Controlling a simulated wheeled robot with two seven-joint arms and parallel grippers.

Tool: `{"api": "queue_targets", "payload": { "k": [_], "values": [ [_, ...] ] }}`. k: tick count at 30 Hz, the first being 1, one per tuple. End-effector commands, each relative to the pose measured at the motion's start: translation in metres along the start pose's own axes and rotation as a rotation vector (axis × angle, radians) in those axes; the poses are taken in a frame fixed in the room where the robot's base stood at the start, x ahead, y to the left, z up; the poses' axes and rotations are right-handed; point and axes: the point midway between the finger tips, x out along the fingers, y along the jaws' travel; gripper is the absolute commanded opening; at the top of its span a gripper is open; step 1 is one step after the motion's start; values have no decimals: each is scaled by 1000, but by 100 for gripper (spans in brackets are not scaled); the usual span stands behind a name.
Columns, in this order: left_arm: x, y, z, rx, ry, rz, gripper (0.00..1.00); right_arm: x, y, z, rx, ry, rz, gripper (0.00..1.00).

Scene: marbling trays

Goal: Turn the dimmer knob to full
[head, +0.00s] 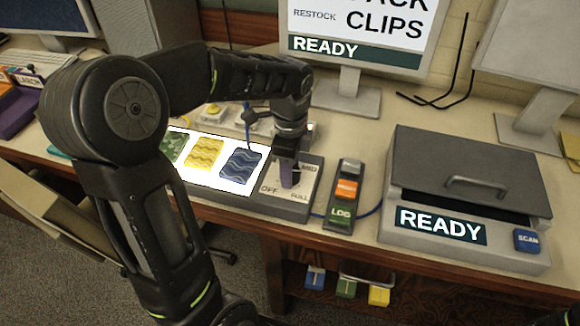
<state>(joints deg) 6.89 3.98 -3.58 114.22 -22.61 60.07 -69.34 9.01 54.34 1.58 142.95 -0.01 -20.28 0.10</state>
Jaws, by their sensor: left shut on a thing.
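The dimmer box (292,210) sits at the desk's front edge, right of a lit white panel. Its pale dial plate reads OFF at lower left, MID at upper right and FULL at lower right. My left gripper (289,172) points down over the plate and is shut on the dimmer knob (289,178), a purplish piece mostly hidden by the fingers. I cannot tell exactly where the knob points. My right gripper is not in view.
The lit panel (215,185) holds green, yellow and blue patterned pieces. A LOG button box (342,215) stands close to the right of the dimmer. Farther right is a grey scanner (455,165) showing READY. A monitor (355,40) stands behind.

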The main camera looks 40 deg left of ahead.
Motion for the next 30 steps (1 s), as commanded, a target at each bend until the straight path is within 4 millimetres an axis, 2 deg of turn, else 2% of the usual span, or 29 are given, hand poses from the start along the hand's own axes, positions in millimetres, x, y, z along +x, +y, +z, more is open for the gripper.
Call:
{"api": "queue_targets", "payload": {
  "k": [18, 30],
  "values": [
    [-2, -1, 0, 542, -1, -3, 2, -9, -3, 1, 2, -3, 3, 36],
    [-1, -1, 0, 679, -1, -4, 2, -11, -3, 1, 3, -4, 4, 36]
  ]
}}
